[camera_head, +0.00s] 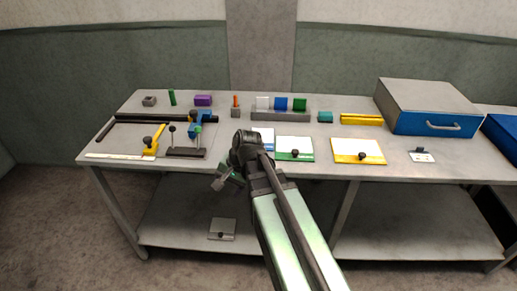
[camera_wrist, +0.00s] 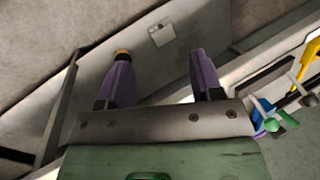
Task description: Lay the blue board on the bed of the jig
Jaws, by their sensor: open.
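The blue board (camera_head: 267,139) lies on the table in the head view, mostly hidden behind my arm; only a strip with a blue front edge shows. The jig is at the table's left end, with a grey bed (camera_head: 135,138), black fences (camera_head: 165,120), a yellow clamp (camera_head: 152,144) and a blue piece (camera_head: 203,119). No board shows on the bed. My gripper (camera_head: 226,181) hangs at the table's front edge, right of the jig. In the wrist view, its purple fingers (camera_wrist: 158,62) are apart with nothing between them. Part of the jig's yellow clamp (camera_wrist: 308,58) shows at right there.
A green board (camera_head: 295,146) and a yellow board (camera_head: 358,148) lie right of the blue one. A rack (camera_head: 278,115) with coloured blocks stands behind. A large grey and blue case (camera_head: 425,105) stands at right. A small grey plate (camera_head: 222,228) lies on the lower shelf.

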